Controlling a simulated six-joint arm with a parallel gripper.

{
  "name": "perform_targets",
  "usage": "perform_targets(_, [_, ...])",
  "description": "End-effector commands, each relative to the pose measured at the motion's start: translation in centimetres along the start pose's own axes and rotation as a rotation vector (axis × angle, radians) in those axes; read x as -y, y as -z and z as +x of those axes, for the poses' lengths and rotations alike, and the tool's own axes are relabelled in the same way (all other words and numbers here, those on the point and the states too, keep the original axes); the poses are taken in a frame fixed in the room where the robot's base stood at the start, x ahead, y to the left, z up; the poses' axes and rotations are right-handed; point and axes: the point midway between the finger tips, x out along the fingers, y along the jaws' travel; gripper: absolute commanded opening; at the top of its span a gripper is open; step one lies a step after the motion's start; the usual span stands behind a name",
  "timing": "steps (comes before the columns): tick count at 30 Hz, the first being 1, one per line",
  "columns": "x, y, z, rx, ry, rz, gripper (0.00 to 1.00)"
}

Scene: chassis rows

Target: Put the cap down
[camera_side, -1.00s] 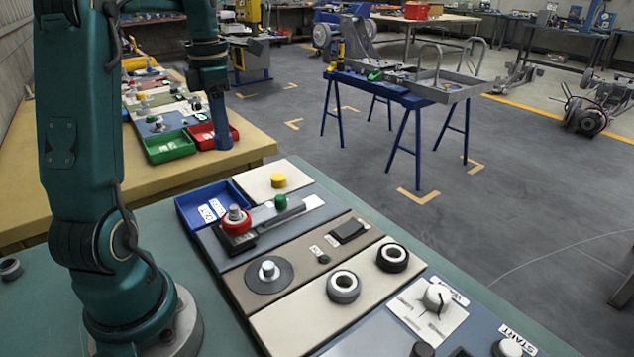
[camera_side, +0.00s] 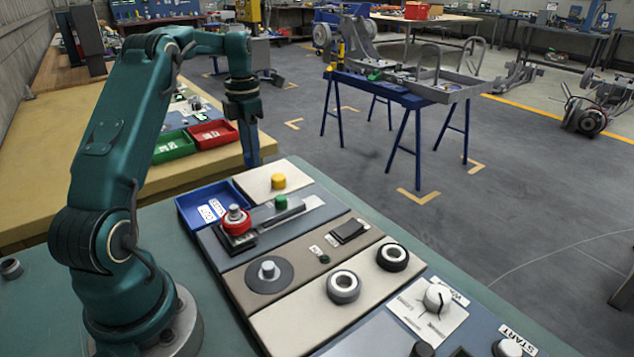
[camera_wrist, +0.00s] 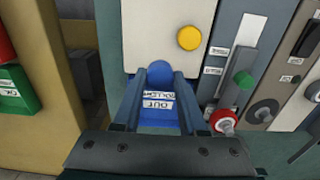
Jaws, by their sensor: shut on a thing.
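My gripper (camera_side: 254,160) hangs pointing down, above and behind the blue tray in the side view. In the wrist view its two fingers (camera_wrist: 160,78) are shut on a round blue cap (camera_wrist: 160,71). The cap cannot be made out in the side view. The blue tray (camera_side: 183,212) stands at the far left corner of the panel, with white labels inside. In the wrist view the tray (camera_wrist: 160,128) shows between the fingers, with an "OUT" label; the fingers and palm hide its sides.
A yellow button (camera_side: 278,181), a green knob (camera_side: 281,202) and a red-collared knob (camera_side: 236,220) stand up from the panel near the tray. Red (camera_side: 213,134) and green (camera_side: 173,147) bins sit on the yellow bench behind.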

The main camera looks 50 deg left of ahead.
Motion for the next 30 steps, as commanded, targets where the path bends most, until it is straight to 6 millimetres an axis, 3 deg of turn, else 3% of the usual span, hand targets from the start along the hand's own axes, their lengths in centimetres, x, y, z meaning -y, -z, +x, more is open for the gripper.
perform_targets(4, [0.6, -1.3, 0.8, 0.0, 0.0, 0.001, 0.0])
perform_targets(15, [0.6, -1.3, 4.8, -0.001, 0.001, -0.001, 0.0])
perform_targets(27, [0.6, -1.3, 5.2, 0.0, 0.0, -0.001, 0.0])
perform_targets(28, [0.6, -1.3, 5.2, 0.0, 0.0, -0.001, 0.49])
perform_targets(30, [0.6, -1.3, 5.2, 0.0, 0.0, -0.001, 0.71])
